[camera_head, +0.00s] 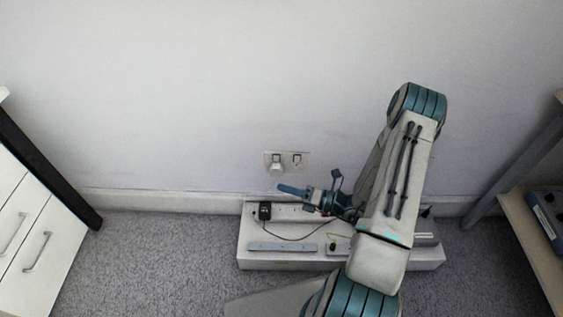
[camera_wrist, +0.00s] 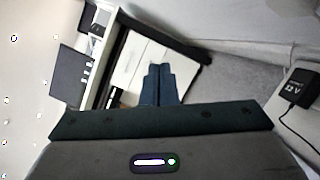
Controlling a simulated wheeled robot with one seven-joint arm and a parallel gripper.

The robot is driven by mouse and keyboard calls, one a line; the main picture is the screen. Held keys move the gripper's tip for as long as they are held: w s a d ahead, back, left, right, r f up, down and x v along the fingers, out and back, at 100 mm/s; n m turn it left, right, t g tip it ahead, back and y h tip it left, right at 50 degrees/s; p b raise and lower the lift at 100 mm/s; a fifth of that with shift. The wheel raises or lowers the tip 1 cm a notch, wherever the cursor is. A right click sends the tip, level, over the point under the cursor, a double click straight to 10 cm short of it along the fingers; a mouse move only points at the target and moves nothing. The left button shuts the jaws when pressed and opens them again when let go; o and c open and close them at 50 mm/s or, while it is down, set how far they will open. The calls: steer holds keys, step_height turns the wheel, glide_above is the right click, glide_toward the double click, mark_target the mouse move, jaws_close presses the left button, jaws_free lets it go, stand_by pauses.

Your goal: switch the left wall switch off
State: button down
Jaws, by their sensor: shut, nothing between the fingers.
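A double wall socket plate (camera_head: 287,155) is on the white wall just above the skirting. A white plug (camera_head: 276,168) sits in its left half, and the right half has no plug. The left switch is too small to read as on or off. My gripper (camera_head: 280,187) has blue fingers pointing left, in front of the wall and a little below the plate in the picture. It looks apart from the plate. In the wrist view my gripper (camera_wrist: 158,72) is shut and empty. The plate is not clearly visible in the wrist view.
A low white bench (camera_head: 243,240) stands below the socket. It carries a black adapter (camera_head: 264,211), also in the wrist view (camera_wrist: 297,88), a cable and a grey strip (camera_head: 282,247). A drawer unit (camera_head: 40,250) stands left, a table (camera_head: 535,245) right.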

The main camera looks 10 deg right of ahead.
mark_target(281, 168)
steer(key=d+f+m+t+h+p, duration=0.2)
steer(key=d+f+m+t+h, duration=0.3)
steer(key=m, duration=0.5)
steer(key=shift+w+d+f+m+t+h, duration=0.25)
steer(key=shift+w+f+m+t+h, duration=0.2)
steer(key=shift+f+t+h, duration=0.3)
steer(key=b+x, duration=0.1)
steer(key=x, duration=0.3)
steer(key=d+b+x, duration=0.1)
steer(key=x, duration=0.3)
steer(key=w+b+x, duration=0.1)
steer(key=b+x, duration=0.1)
steer(key=x, duration=0.2)
steer(key=shift+d+r, duration=0.15)
steer(key=shift+d, duration=0.15)
steer(key=shift+w+d+r, duration=0.15)
steer(key=shift+w, duration=0.4)
